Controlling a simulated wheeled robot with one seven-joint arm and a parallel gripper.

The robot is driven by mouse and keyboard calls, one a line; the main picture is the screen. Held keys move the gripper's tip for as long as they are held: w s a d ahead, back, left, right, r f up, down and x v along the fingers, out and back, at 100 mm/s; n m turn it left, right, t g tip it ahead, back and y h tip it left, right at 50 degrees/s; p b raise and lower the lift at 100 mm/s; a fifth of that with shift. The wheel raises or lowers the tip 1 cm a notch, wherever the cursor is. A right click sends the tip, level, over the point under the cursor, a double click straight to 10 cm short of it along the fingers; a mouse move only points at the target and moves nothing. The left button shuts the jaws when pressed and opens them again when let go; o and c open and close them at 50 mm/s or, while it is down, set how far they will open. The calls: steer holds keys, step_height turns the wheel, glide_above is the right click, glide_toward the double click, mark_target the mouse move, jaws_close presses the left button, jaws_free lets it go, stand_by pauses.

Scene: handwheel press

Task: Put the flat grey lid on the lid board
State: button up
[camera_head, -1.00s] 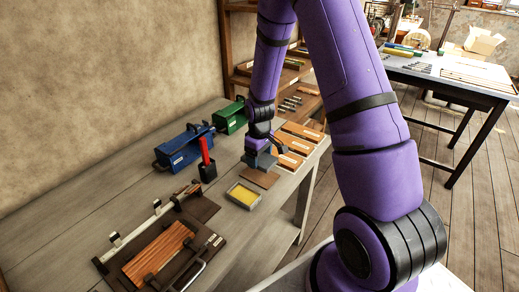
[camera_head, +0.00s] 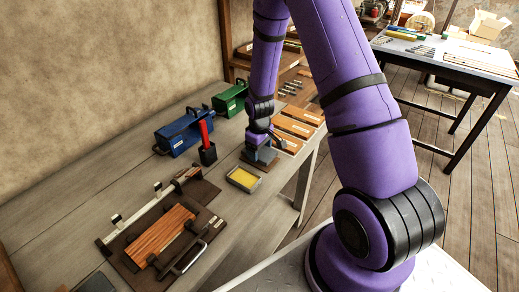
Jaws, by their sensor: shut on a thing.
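My gripper (camera_head: 263,146) is at the far end of the bench, shut on the flat grey lid (camera_head: 262,155). The lid is small in the picture and partly hidden by the gripper. It is over the brown lid board (camera_head: 250,163), whose edges show around it. I cannot tell whether the lid touches the board. An open grey tin (camera_head: 244,180) with yellow contents stands just in front of the board.
A black holder with a red handle (camera_head: 206,146), a blue box (camera_head: 181,134) and a green box (camera_head: 230,100) stand behind. Wooden trays (camera_head: 297,128) lie beyond my gripper. A dark fixture with a wooden block (camera_head: 160,236) is at the near left. Bare bench lies between.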

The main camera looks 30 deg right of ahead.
steer(key=shift+f, duration=0.7)
stand_by(0.5)
steer(key=o, duration=0.9)
steer(key=shift+c, duration=0.2)
steer(key=shift+r, duration=0.15)
steer(key=shift+r, duration=3.35)
